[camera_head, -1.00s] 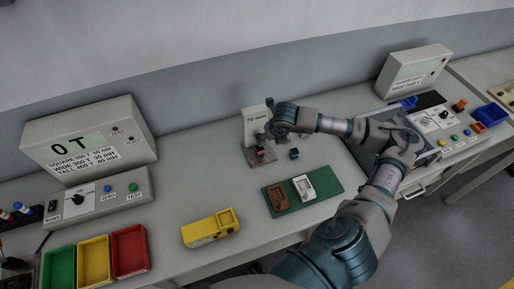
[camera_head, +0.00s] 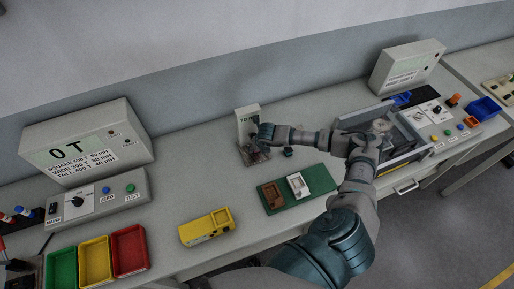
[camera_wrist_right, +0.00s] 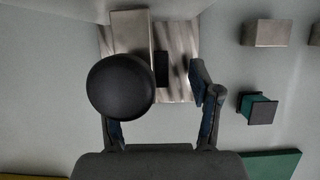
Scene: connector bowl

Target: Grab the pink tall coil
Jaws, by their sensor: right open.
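No pink shows clearly now, so I cannot confirm the pink tall coil. A small teal spool with black ends (camera_wrist_right: 257,108) stands to the right. My left gripper is not in view.
A green mat (camera_head: 322,182) holds a brown tray (camera_head: 272,195) and a white tray (camera_head: 298,185). A yellow device (camera_head: 207,227) lies nearer. Red (camera_head: 128,250), yellow (camera_head: 95,262) and green (camera_head: 62,268) bins stand at left. The bench between the yellow device and the display is clear.

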